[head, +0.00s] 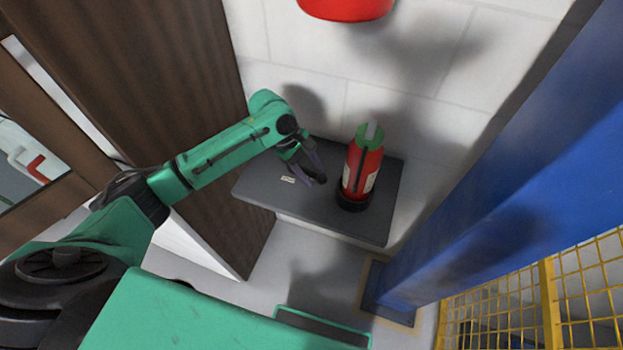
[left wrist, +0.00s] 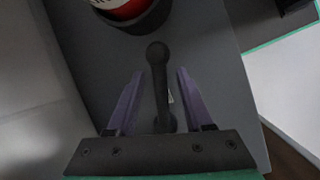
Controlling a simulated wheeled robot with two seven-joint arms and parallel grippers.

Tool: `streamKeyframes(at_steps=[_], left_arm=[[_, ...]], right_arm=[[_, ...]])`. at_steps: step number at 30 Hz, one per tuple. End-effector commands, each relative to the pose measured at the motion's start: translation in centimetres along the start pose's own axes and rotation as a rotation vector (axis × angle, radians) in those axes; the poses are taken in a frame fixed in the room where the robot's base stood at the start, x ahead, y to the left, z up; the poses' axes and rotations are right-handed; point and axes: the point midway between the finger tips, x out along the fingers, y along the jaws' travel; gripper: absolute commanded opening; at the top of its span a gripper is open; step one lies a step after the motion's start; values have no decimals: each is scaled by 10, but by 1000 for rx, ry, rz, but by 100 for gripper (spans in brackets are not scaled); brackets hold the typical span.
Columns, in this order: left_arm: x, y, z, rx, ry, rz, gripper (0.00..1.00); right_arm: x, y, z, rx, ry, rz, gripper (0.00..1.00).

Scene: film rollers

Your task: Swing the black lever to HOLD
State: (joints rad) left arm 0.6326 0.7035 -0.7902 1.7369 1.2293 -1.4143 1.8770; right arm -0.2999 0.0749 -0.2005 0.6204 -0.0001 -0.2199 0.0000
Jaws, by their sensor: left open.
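The black lever (left wrist: 158,54) shows in the left wrist view as a dark bar with a round knob, lying over a dark grey top (head: 262,189). My left gripper (left wrist: 160,74) is open, with one purple finger on each side of the lever; I cannot tell whether either finger touches it. In the head view the left gripper (head: 314,173) is low over the grey top and hides most of the lever. A small white label (head: 288,179) lies left of the gripper; its lettering is too small to read. My right gripper is not in view.
A red fire extinguisher (head: 362,172) with a green top stands on the grey top, just right of my left gripper. A brown wooden panel (head: 150,75) rises at left. A blue column (head: 500,180) and yellow mesh (head: 545,295) are at right.

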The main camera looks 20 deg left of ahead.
Motion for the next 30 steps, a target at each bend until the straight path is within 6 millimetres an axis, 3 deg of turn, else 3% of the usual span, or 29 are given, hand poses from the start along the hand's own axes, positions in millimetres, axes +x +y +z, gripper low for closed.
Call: streamKeyframes(at_steps=[5,6,10,30], left_arm=[[-1,0,1,0,0,0,51],[-1,0,1,0,0,0,48],[-1,0,1,0,0,0,0],[0,0,0,0,-1,-1,0]], right_arm=[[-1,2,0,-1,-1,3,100],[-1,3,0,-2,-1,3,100],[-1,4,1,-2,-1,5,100],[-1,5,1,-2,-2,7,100]])
